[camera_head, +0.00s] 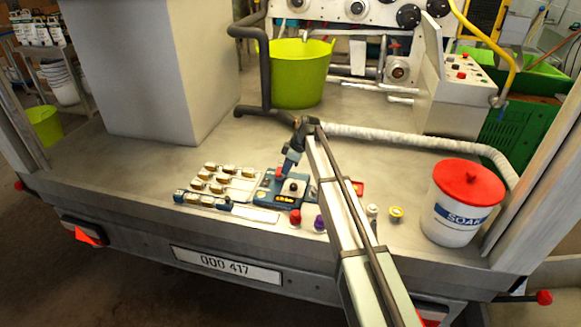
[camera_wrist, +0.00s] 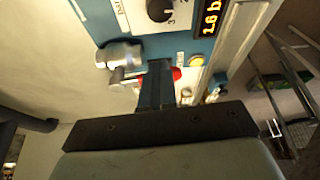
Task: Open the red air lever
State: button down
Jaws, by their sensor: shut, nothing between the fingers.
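A blue control panel (camera_head: 268,196) with a small lit display sits on the trailer deck. In the wrist view the panel (camera_wrist: 190,42) shows a black dial (camera_wrist: 160,9), the lit display (camera_wrist: 208,18) and a silver fitting (camera_wrist: 118,55). A small red bit (camera_head: 279,171) shows by the fingertips in the head view. My gripper (camera_head: 287,170) points down over the panel's far edge, shut and empty. I cannot tell whether it touches the red part.
Several brass-coloured fittings (camera_head: 218,180) stand left of the panel. Red and purple knobs (camera_head: 295,217) are in front. A white bucket with a red lid (camera_head: 460,205) stands at right, a green tub (camera_head: 298,85) behind. A ribbed hose (camera_head: 410,142) crosses the deck.

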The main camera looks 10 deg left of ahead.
jog(key=shift+s+a, duration=0.25)
jog(key=shift+a, duration=0.2)
dwell(0.4)
jog(key=shift+d, duration=0.5)
jog(key=d, duration=0.3)
jog(key=shift+d+r, duration=0.25)
jog(key=shift+r, duration=0.15)
jog(key=v, duration=0.9)
jog(key=shift+s, duration=0.15)
